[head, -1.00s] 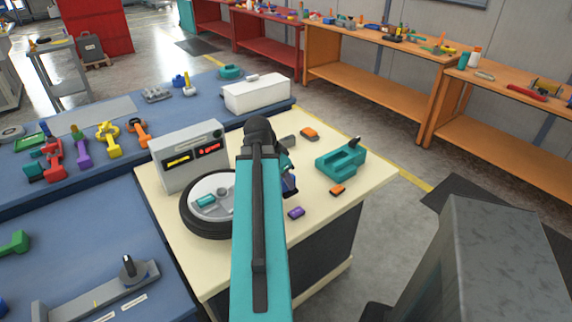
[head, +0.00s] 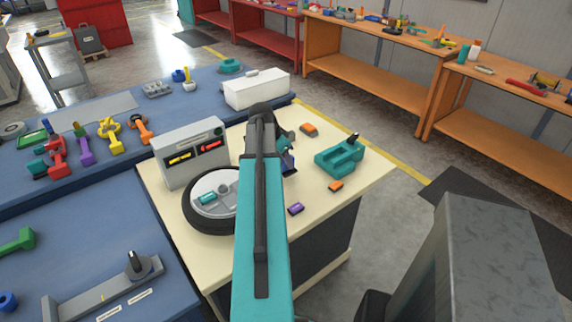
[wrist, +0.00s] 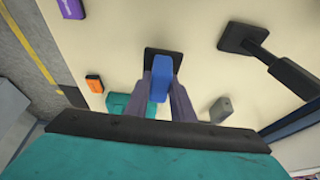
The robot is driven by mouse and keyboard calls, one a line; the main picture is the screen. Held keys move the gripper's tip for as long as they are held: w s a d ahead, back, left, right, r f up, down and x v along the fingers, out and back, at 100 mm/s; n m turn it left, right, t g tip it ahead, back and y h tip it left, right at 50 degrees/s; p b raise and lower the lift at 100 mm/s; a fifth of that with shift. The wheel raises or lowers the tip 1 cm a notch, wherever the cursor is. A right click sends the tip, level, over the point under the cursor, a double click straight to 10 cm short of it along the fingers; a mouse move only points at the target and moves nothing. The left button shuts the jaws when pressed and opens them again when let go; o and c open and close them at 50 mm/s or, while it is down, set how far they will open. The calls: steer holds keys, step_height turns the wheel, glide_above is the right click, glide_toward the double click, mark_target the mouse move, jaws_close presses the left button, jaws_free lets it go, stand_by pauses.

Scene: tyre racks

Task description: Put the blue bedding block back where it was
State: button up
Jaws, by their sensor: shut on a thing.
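In the wrist view the blue bedding block (wrist: 161,78) is between the two dark purple-grey fingers of my gripper (wrist: 161,88), which is shut on it. The block is over a black square pad (wrist: 164,58) on the cream tabletop; I cannot tell whether they touch. In the head view my gripper (head: 289,164) shows only partly beside my arm, above the cream table (head: 325,205), and the block cannot be made out.
A teal fixture (head: 339,158), orange blocks (head: 309,130) and a purple block (head: 296,209) lie right of my arm. A wheel (head: 212,218) and a grey box (head: 190,153) stand left. In the wrist view, a black handled tool (wrist: 262,53) and grey block (wrist: 220,109) lie right.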

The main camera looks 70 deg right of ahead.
steer(key=shift+w+d, duration=0.2)
steer(key=shift+d, duration=0.45)
steer(key=shift+f, duration=0.2)
steer(key=shift+f+p, duration=0.75)
steer(key=shift+f, duration=0.85)
steer(key=shift+f, duration=0.2)
steer(key=o, duration=0.9)
steer(key=shift+r, duration=0.15)
